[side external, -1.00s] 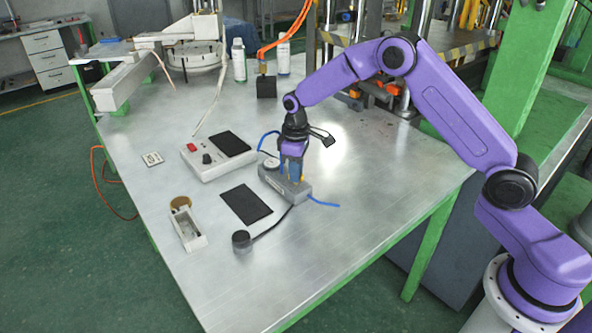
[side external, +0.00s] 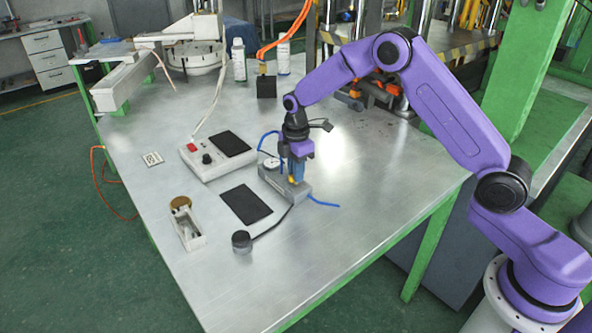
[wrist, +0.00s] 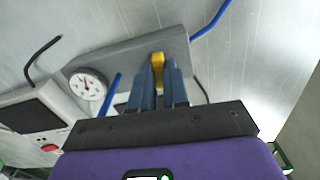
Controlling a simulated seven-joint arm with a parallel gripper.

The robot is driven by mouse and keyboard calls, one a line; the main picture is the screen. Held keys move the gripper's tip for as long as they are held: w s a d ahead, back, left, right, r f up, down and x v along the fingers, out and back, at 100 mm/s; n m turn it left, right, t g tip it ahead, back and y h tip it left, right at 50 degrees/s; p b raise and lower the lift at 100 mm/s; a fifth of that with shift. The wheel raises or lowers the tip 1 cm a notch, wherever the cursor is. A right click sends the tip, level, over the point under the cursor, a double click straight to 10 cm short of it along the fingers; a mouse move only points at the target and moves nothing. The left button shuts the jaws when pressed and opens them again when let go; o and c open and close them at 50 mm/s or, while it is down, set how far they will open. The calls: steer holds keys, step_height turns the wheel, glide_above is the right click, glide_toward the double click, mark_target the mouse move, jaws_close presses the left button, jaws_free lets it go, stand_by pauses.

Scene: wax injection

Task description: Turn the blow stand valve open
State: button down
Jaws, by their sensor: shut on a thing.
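The blow stand (side external: 299,190) is a grey block on the metal table, with a round white gauge and blue hoses. In the wrist view the grey block (wrist: 125,58) and the gauge (wrist: 88,84) lie beyond my gripper. The valve has a yellow handle (wrist: 158,66), which sits between my blue fingertips. My gripper (side external: 295,178) points down over the right part of the stand; it also shows in the wrist view (wrist: 158,80). It is shut on the yellow handle. The lower part of the handle is hidden by the fingers.
A white control box (side external: 217,155) with a red switch and black knob stands left of the stand. A black pad (side external: 246,205), a small metal tray (side external: 190,234) and a black round foot piece (side external: 241,242) lie in front.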

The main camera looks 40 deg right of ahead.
steer(key=shift+n, duration=0.6)
steer(key=c, duration=1.1)
jaws_free()
step_height(320, 180, up, 18)
steer(key=shift+f, duration=0.25)
